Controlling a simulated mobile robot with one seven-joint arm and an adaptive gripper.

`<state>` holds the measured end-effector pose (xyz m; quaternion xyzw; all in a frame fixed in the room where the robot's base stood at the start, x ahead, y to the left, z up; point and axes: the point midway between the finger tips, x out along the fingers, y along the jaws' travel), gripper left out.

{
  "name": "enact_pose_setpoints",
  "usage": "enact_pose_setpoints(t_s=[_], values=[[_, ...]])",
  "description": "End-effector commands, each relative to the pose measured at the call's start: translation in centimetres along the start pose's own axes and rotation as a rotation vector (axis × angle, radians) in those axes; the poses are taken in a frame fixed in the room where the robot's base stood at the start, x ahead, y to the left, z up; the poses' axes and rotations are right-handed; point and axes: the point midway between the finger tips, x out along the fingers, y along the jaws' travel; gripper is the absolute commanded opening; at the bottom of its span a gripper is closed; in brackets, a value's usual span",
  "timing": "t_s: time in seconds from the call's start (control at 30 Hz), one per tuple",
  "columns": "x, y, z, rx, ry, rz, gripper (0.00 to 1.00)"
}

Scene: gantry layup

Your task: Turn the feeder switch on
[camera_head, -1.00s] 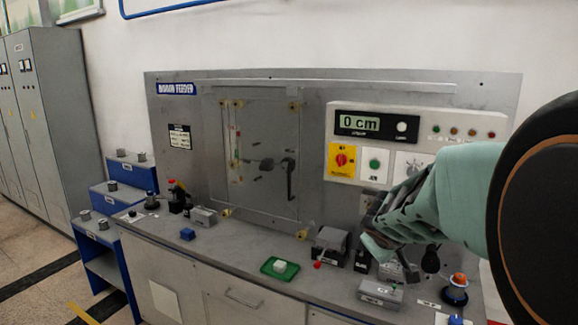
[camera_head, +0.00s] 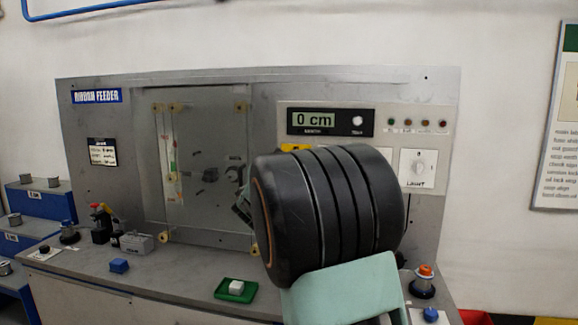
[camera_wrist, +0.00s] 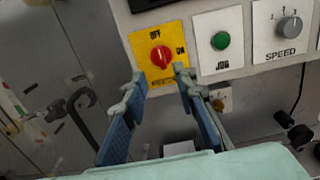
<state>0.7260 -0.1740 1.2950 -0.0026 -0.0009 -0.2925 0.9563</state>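The feeder switch is a red rotary knob (camera_wrist: 161,57) on a yellow plate (camera_wrist: 143,41), marked OFF at the top and ON at the right, in the wrist view. The knob's pointer looks close to upright, towards OFF. My gripper (camera_wrist: 156,84) is open, its two blue-grey fingers pointing at the lower part of the plate. The fingertips lie just below the knob, one to each side, with nothing between them. In the head view only a yellow corner of the plate (camera_head: 294,147) shows; my black arm link hides the knob and most of my gripper.
Right of the plate are a green JOG button (camera_wrist: 220,41) and a SPEED dial (camera_wrist: 289,27). A 0 cm display (camera_head: 314,120) is above.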

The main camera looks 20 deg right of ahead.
Motion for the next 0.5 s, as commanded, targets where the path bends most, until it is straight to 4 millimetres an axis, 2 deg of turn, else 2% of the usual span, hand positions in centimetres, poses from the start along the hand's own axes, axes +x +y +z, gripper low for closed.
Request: enact_pose_setpoints(t_s=[0.3,0.5], values=[[5.5,-0.1,0.1,0.001,0.003,-0.002,0.26],[8.2,-0.1,0.1,0.002,0.004,-0.001,0.26]])
